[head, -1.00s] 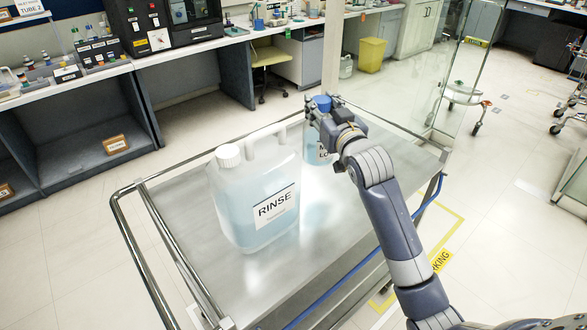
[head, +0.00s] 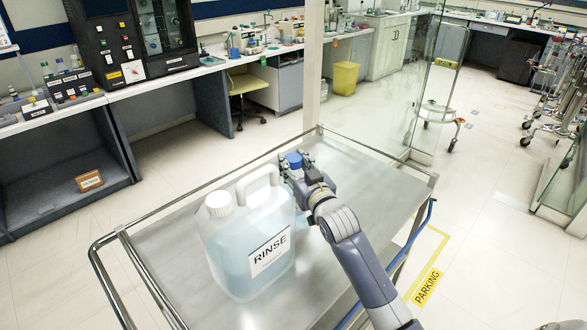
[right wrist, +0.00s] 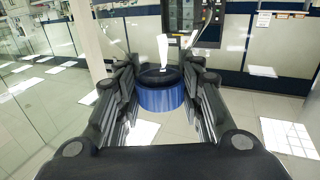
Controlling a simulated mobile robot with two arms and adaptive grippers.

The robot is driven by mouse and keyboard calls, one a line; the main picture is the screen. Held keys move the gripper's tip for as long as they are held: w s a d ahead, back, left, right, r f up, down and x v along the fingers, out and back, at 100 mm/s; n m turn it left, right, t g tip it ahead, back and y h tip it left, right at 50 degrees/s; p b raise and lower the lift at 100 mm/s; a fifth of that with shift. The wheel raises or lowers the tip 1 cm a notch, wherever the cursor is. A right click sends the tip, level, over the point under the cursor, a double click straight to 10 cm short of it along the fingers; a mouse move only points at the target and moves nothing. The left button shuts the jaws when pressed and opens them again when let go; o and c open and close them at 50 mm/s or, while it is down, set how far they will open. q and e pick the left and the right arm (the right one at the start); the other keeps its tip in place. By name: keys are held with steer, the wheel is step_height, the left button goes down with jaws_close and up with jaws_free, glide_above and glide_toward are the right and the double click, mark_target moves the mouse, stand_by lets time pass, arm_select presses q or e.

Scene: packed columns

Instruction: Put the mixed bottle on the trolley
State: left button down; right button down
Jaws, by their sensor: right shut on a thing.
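My right gripper (head: 290,168) is shut on a bottle with a blue cap (head: 294,160), over the far part of the trolley (head: 350,185). The cap also shows between the two fingers in the right wrist view (right wrist: 160,96). The bottle's body and label are hidden behind my gripper and a large jug, so I cannot tell whether its base touches the trolley top. My left gripper is not in view.
The large translucent jug labelled RINSE (head: 250,240) stands on the trolley, close left of my right gripper. Metal rails (head: 205,188) edge the trolley. Its top is bare to the right of my arm. A glass panel (head: 420,90) stands behind.

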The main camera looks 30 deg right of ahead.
steer(key=shift+f, duration=0.65)
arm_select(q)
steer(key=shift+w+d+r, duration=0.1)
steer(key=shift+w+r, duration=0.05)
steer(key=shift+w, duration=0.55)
arm_select(e)
steer(key=shift+f, duration=0.1)
steer(key=c, duration=1.1)
jaws_free()
steer(key=shift+s+f, duration=0.1)
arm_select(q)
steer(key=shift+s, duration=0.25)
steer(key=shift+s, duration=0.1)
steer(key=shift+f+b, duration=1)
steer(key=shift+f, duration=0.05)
arm_select(e)
steer(key=shift+s+a, duration=0.15)
steer(key=shift+s, duration=2.85)
steer(key=shift+s+a, duration=0.15)
steer(key=shift+s, duration=2.85)
